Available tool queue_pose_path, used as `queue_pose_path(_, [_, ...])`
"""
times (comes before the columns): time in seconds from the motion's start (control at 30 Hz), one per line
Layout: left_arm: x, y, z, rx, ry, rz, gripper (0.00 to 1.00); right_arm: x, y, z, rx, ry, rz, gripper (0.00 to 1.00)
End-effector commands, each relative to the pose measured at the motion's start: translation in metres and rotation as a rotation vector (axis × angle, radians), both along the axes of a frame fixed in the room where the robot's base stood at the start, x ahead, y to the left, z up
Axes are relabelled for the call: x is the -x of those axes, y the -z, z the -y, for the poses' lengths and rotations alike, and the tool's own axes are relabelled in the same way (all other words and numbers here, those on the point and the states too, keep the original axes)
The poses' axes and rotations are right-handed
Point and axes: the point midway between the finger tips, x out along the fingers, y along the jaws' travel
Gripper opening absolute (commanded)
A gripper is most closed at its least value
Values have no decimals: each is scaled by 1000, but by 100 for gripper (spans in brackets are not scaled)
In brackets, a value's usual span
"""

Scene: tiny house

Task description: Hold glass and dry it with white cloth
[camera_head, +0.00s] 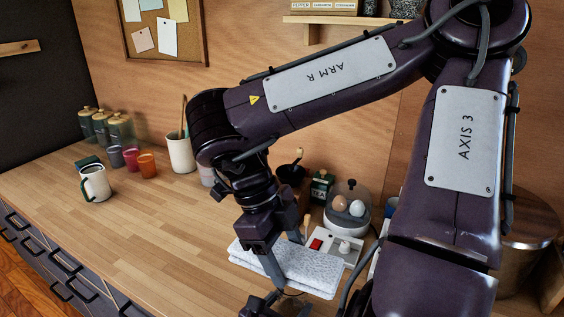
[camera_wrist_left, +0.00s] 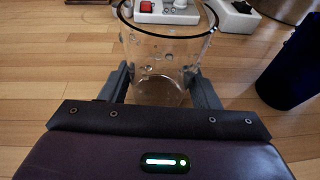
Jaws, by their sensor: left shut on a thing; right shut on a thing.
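The clear glass (camera_wrist_left: 165,48) stands between the two fingers of my left gripper (camera_wrist_left: 162,88) in the left wrist view, with drops on its wall. My left gripper is shut on it. The white cloth (camera_head: 312,272) lies folded on the counter in the head view, at the lower middle. My right gripper (camera_head: 272,268) points down at the cloth's front left part and is shut on it; the exact grip is partly hidden. Part of a dark gripper shows at the bottom edge of the head view. The glass cannot be made out there.
A white board with a red switch (camera_head: 316,244) lies behind the cloth, near an egg cooker (camera_head: 347,208). A white mug (camera_head: 96,184), coloured cups (camera_head: 147,165) and jars stand at the left. A dark blue object (camera_wrist_left: 292,68) stands right of the glass. The counter's left middle is clear.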

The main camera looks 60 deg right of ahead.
Motion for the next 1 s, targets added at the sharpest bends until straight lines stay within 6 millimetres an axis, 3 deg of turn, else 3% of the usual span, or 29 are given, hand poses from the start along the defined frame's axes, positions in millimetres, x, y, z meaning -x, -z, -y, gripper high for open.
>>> queue_pose_path(0.93, [0, 0, 0, 1, 0, 0, 43, 1, 79, 0, -2, 1, -6, 43])
queue_pose_path(1.0, [0, -1, 0, 1, 0, 0, 43, -2, 74, 7, 1, 3, 1, 40])
